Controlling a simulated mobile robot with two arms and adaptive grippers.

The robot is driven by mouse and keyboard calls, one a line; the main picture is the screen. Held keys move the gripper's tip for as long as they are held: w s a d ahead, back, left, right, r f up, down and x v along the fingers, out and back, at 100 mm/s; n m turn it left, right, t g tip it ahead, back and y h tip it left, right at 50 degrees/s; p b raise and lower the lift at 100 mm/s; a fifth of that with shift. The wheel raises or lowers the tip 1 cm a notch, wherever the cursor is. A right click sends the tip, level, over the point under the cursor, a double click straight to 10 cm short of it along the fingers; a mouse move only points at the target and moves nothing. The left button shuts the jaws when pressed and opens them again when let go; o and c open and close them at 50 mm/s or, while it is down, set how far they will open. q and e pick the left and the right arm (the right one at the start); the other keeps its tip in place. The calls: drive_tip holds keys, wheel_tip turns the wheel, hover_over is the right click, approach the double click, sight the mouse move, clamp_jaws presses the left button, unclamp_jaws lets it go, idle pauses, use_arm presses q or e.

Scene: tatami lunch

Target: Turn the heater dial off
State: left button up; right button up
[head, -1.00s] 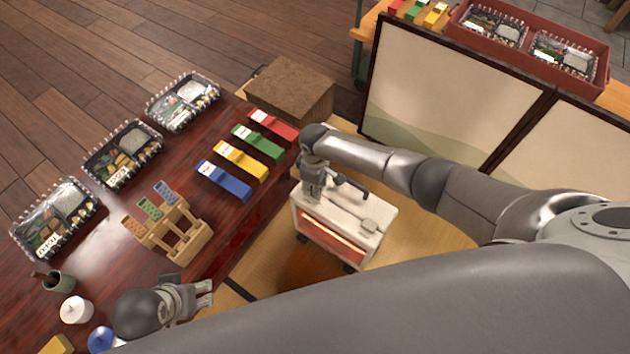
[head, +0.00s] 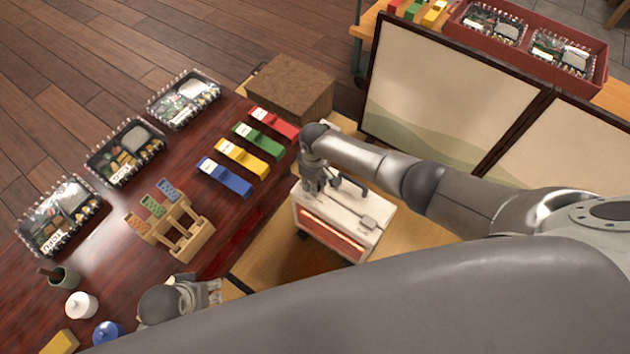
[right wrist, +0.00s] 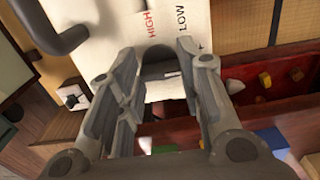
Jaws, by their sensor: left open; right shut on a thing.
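The heater (head: 325,237) is a white box with a glowing orange front, standing on the floor mat beside the low table. My right gripper (head: 318,190) points down at the left end of its top. In the right wrist view the top carries the words HIGH and LOW, with another label partly hidden. My right gripper (right wrist: 172,62) is shut on the dark rounded dial (right wrist: 158,60), between its two fingertips. The dial's pointer is not clear, so its setting cannot be told. My left gripper (head: 212,290) is open and empty over the table's near edge.
A brown box (head: 290,88) and a folding screen (head: 450,95) stand behind the heater.

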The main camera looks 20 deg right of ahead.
drive_tip(key=o, duration=1)
drive_tip(key=shift+r, duration=0.1)
wheel_tip(320, 180, up, 12)
drive_tip(key=shift+f, duration=0.1)
idle(0.4)
